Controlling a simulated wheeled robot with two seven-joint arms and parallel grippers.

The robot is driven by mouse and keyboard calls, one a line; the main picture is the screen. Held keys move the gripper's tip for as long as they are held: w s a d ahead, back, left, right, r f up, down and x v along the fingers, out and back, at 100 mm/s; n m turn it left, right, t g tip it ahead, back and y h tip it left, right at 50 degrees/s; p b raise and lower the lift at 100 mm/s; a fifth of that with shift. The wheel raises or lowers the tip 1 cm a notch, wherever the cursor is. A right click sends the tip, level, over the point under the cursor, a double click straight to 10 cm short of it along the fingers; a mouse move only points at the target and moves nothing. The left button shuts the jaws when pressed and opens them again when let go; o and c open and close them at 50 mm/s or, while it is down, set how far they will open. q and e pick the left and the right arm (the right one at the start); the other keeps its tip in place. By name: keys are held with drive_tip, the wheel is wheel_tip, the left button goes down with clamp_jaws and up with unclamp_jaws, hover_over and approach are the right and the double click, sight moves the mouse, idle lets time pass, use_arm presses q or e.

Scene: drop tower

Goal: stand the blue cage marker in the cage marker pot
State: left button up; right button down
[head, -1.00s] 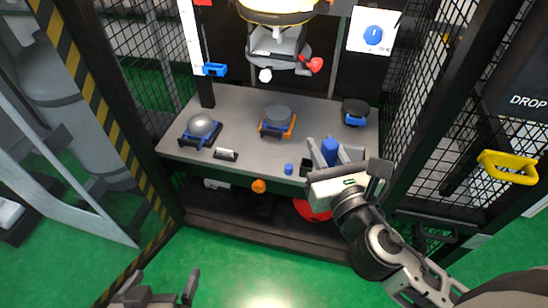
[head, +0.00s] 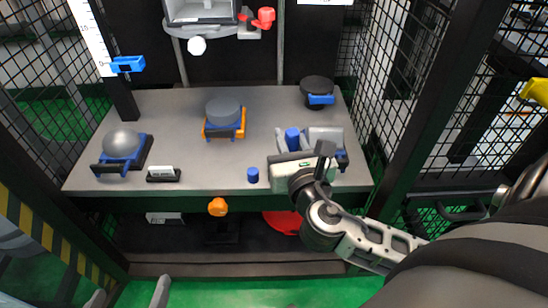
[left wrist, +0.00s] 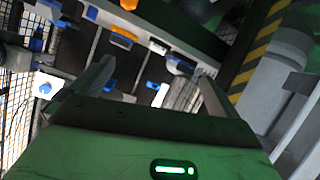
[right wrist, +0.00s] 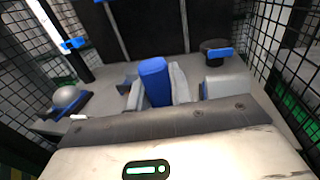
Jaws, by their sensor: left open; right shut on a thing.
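The blue cage marker (head: 292,138) is a blue upright piece between the fingers of my right gripper (head: 290,140), which is shut on it above the grey bench. In the right wrist view the marker (right wrist: 155,80) stands up between the two grey fingers; its lower end is hidden. A dark round pot (head: 317,88) with a blue front band, apparently the cage marker pot, stands behind and to the right of the marker, apart from it. It also shows in the right wrist view (right wrist: 214,50). My left gripper (head: 128,296) is open and empty at the bottom left.
The grey bench (head: 170,110) carries a silver ball (head: 122,143), a grey cylinder in an orange-and-blue cradle (head: 224,112), a grey block (head: 326,137) beside my right gripper and a small blue cylinder (head: 253,174). Mesh walls (head: 375,80) flank it. A carriage (head: 203,12) hangs above.

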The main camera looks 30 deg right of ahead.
drive_tip(key=w+f+b, duration=0.2)
drive_tip(key=f, duration=0.1)
drive_tip(key=w+d+f+b, duration=0.1)
drive_tip(key=w+f+b, duration=0.1)
drive_tip(key=w+f, duration=0.1)
drive_tip(key=w+d+f+b, duration=0.1)
drive_tip(key=w+f+b, duration=0.1)
drive_tip(key=w+f, duration=0.1)
drive_tip(key=shift+f, duration=0.6)
drive_tip(key=shift+f+b, duration=0.2)
drive_tip(key=shift+b, duration=0.15)
use_arm(q)
drive_tip(key=d+r+t+h, duration=0.1)
drive_tip(key=d+r+n+t+h, duration=0.1)
drive_tip(key=r, duration=0.1)
drive_tip(key=shift+w+n, duration=0.2)
drive_tip(key=shift+n, duration=0.1)
use_arm(e)
drive_tip(key=shift+s+r, duration=0.1)
drive_tip(key=c, duration=1.3)
unclamp_jaws()
drive_tip(key=shift+o, duration=0.2)
